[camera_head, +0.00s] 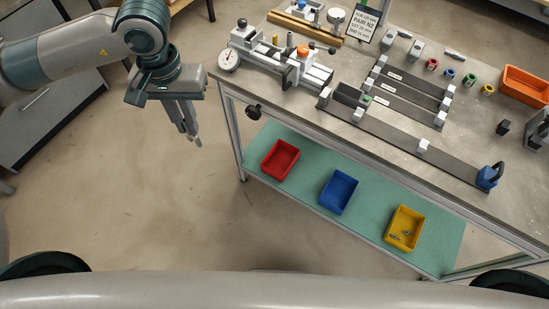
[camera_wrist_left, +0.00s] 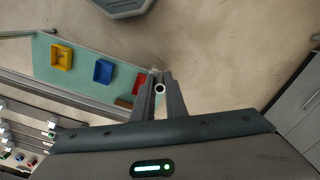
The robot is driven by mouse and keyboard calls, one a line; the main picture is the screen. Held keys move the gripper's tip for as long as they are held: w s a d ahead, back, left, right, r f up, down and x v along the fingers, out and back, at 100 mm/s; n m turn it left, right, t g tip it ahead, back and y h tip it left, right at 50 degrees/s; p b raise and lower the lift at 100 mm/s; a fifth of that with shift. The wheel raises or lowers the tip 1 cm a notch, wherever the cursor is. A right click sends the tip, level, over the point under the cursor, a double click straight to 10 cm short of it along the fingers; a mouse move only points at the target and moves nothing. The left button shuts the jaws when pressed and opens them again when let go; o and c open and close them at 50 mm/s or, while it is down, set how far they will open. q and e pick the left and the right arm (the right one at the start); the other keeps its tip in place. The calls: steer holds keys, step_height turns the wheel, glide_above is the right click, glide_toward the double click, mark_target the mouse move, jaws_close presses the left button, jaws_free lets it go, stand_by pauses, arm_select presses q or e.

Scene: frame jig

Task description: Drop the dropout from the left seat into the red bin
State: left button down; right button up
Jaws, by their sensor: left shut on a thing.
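My left gripper (camera_head: 197,143) hangs over open floor, left of the workbench, pointing down. In the left wrist view its fingers are shut on a small pale ring-ended part (camera_wrist_left: 159,89), which I take to be the dropout. The rest of that part is hidden or too small to make out. The red bin (camera_head: 280,160) stands on the green lower shelf, to the right of the gripper and apart from it. In the left wrist view the red bin (camera_wrist_left: 138,86) is partly covered by a finger. I cannot tell which seat is the left one. My right gripper is not in view.
The green shelf (camera_head: 310,190) also holds a blue bin (camera_head: 339,192) and a yellow bin (camera_head: 404,228) with small parts inside. The bench top (camera_head: 300,98) overhangs the shelf and carries a jig with a dial gauge (camera_head: 229,60). A black knob (camera_head: 253,112) sticks out at the bench's side.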

arm_select(q)
steer(key=s+f+b, duration=0.2)
steer(key=f, duration=0.8)
steer(key=s+f+b, duration=0.2)
steer(key=f, duration=0.7)
steer(key=shift+f+b, duration=0.35)
